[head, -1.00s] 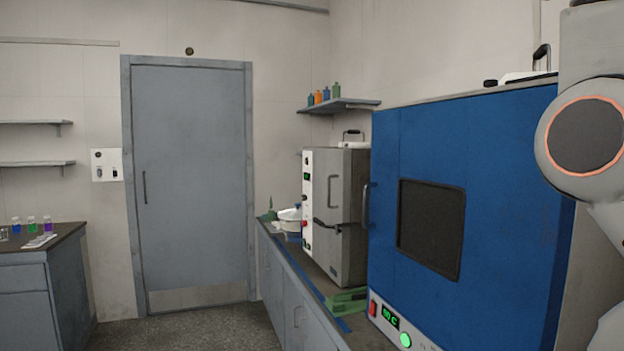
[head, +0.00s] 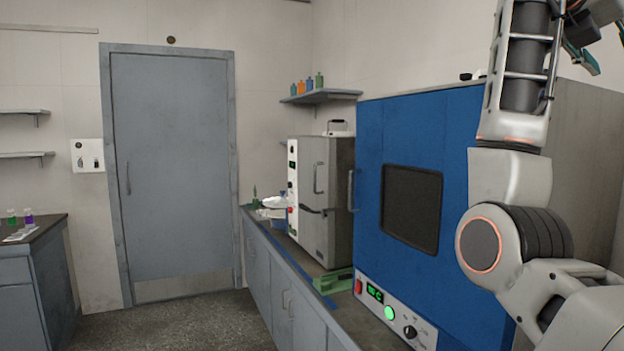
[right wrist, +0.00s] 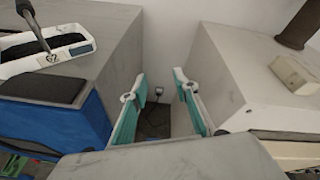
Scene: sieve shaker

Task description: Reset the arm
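My right arm (head: 500,240) rises on the right side of the head view, in front of the blue oven, with its forearm pointing up. My right gripper (right wrist: 157,92) shows in the right wrist view with its two teal fingers apart and nothing between them. Part of it, with a teal finger, also shows at the top right corner of the head view, cut by the edge. My left arm and left gripper are not in view.
The blue oven (head: 455,170) with a dark window stands on the bench close to my right arm. A grey oven (head: 327,190) stands farther back. In the wrist view, a grey-topped box (right wrist: 255,75) is right of the fingers. Open floor lies before the door (head: 175,170).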

